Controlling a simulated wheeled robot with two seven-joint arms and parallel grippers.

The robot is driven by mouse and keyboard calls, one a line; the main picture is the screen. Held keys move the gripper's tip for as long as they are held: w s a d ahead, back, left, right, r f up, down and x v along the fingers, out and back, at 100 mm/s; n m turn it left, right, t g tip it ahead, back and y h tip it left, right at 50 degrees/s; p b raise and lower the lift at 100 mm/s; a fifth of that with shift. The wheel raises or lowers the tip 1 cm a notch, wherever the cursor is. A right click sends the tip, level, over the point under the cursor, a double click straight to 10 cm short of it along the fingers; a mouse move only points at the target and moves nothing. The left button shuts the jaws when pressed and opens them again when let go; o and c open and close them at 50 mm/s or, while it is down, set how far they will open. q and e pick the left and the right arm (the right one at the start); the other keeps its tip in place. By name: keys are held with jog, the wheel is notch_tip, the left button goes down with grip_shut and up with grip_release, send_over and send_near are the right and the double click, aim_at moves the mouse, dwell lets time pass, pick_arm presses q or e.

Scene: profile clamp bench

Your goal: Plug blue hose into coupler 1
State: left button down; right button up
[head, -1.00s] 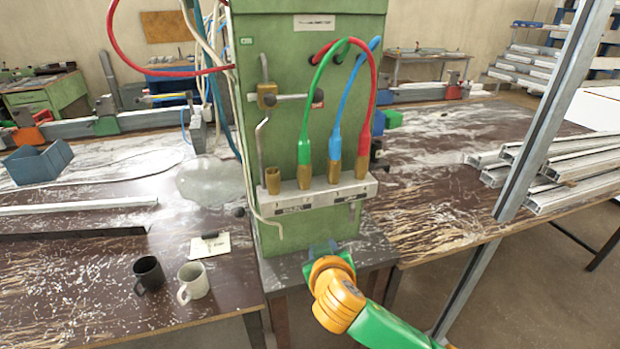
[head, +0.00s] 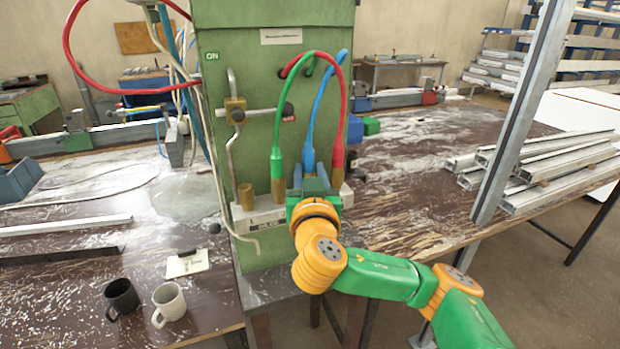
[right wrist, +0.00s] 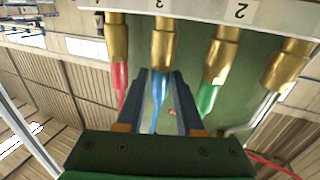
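The blue hose (head: 318,115) arcs from the green cabinet down to the third brass coupler from the left. In the right wrist view, the blue hose (right wrist: 160,82) runs into its brass fitting (right wrist: 162,45). My right gripper (head: 312,182) is in front of it in the head view. In the right wrist view, my right gripper (right wrist: 160,88) is open, one finger on each side of the blue hose, with gaps beside it. Coupler 1 (head: 245,196) is the leftmost, an empty brass socket; it also shows in the right wrist view (right wrist: 290,65). My left gripper is out of view.
The green hose (head: 277,130) and red hose (head: 339,125) sit in the couplers on either side of the blue one. Black (head: 121,297) and white (head: 169,302) mugs stand on the left table.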

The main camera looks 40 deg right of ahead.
aim_at(309, 149)
jog(key=x, duration=0.2)
jog(key=shift+w+d, duration=0.1)
jog(key=shift+w, duration=0.15)
grip_shut()
jog(key=shift+f, duration=0.1)
dwell(1.1)
jog(key=shift+r+p, duration=0.5)
dwell(0.5)
jog(key=shift+r, duration=0.2)
jog(key=shift+r+p, duration=1.25)
jog(key=shift+r, duration=0.15)
